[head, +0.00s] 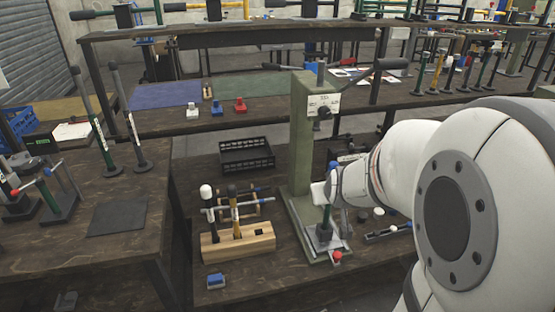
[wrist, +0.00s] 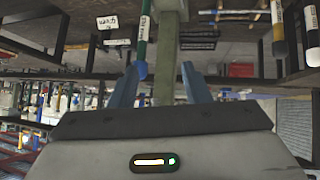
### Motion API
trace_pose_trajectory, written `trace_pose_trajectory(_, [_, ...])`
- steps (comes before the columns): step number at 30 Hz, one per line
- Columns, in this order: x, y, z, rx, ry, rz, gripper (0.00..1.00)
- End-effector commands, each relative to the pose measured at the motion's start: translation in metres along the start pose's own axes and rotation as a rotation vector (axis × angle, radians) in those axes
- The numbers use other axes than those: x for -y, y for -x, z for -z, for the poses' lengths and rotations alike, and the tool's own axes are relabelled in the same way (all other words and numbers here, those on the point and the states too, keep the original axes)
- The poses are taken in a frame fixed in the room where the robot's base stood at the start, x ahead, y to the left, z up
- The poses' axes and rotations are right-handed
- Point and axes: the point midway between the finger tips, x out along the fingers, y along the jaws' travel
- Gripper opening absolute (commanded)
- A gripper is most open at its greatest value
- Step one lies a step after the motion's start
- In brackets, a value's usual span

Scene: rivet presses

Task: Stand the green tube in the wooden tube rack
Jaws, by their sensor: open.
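A slim green tube with a pale label (wrist: 143,30) and a blue end (wrist: 141,70) shows in the wrist view, close to the left finger of my gripper (wrist: 159,70). The gripper is open, with nothing clearly between its fingers. A dark green upright piece (head: 325,232) at the foot of the press in the head view may be the same tube. The wooden tube rack (head: 258,242) lies on the table left of the press. It holds a white-capped dark tube (head: 207,200) and a yellowish tube (head: 234,208).
A green press (head: 301,140) stands just right of the rack. A red-knobbed part (head: 337,256) is by the press foot. A side table (head: 75,245) with presses is at left.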

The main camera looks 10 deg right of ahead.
Motion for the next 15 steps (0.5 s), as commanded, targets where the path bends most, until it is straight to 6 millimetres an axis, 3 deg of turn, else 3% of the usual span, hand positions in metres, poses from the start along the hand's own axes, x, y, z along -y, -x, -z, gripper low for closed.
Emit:
trace_pose_trajectory(1, [-0.003,-0.035,-0.01,-0.063,-0.012,0.016,0.43])
trace_pose_trajectory(6, [-0.025,-0.102,-0.008,-0.313,-0.015,0.044,0.43])
trace_pose_trajectory(10, [-0.036,-0.137,-0.015,-0.492,-0.029,0.091,0.43])
trace_pose_trajectory(15, [-0.045,-0.159,-0.025,-0.667,-0.054,0.159,0.43])
